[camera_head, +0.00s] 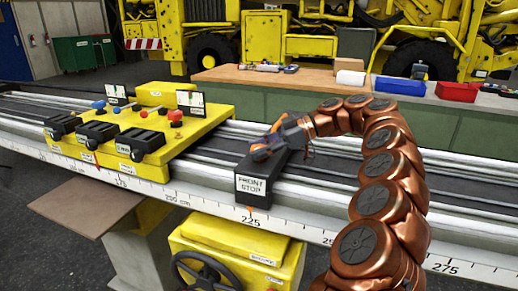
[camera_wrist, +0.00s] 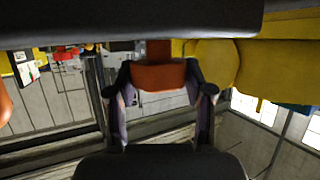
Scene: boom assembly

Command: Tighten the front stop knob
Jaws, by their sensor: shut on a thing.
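The front stop (camera_head: 271,177) is a dark block on the rail, with a white "FRONT STOP" label on its near face, close to the 225 mark. Its orange knob (camera_head: 261,153) is on top, partly hidden by my gripper (camera_head: 272,146). In the wrist view the orange knob (camera_wrist: 158,77) sits between the two fingers of my gripper (camera_wrist: 160,92). The fingers are closed on its sides. My copper-coloured arm reaches in from the right. How tight the knob is cannot be seen.
A yellow carriage (camera_head: 150,170) with black clamps and coloured knobs stands on the rail to the left. A yellow box with a handwheel (camera_head: 205,272) is below the rail. Behind is a workbench (camera_head: 300,82) with a red bin (camera_head: 456,91) and blue bin (camera_head: 400,86).

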